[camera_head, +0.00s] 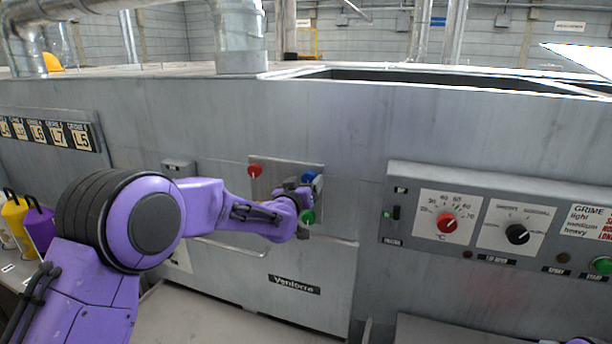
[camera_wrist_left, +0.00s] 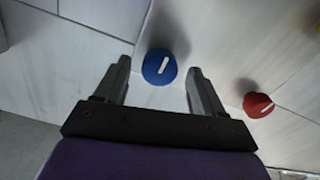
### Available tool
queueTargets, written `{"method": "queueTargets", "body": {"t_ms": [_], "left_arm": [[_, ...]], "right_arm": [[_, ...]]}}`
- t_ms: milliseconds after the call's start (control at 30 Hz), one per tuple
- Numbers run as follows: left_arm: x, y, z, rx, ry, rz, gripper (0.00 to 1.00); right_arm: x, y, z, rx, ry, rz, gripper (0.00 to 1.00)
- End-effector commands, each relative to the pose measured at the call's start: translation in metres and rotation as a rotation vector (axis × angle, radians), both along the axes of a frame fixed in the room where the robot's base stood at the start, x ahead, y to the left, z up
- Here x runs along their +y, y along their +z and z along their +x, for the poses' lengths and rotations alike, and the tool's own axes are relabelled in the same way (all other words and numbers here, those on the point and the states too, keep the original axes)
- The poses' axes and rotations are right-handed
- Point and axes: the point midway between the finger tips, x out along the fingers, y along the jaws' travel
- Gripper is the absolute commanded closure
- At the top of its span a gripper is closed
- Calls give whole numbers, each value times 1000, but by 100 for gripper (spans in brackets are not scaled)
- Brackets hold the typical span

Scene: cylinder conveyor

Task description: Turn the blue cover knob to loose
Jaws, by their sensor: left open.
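The blue cover knob (camera_wrist_left: 160,67) is a round blue knob with a white line on its face, seen in the left wrist view. The line is tilted. My left gripper (camera_wrist_left: 158,75) is open, with one finger on each side of the blue knob and gaps between. In the head view the blue knob (camera_head: 309,177) is partly hidden behind my left gripper (camera_head: 308,205). A red knob (camera_head: 255,170) and a green knob (camera_head: 307,216) sit on the same panel. The red knob also shows in the left wrist view (camera_wrist_left: 257,105). My right gripper is not in view.
The knob panel (camera_head: 285,170) is on the front of a large grey machine (camera_head: 340,110). A control box (camera_head: 490,220) with dials juts out at the right. Yellow (camera_head: 17,220) and purple (camera_head: 40,228) containers stand at the far left.

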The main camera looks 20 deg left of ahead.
Motion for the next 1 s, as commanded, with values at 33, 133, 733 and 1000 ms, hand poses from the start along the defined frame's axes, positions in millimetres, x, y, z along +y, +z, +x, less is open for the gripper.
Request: {"method": "queueTargets", "body": {"t_ms": [33,133,733,1000], "left_arm": [[0,1,3,0,0,0,31],[0,-1,6,1,0,0,31],[0,-1,6,2,1,-10,87],[1,-3,6,4,1,-119,87]], "right_arm": [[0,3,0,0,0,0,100],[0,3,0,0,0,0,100],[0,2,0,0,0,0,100],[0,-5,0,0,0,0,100]]}}
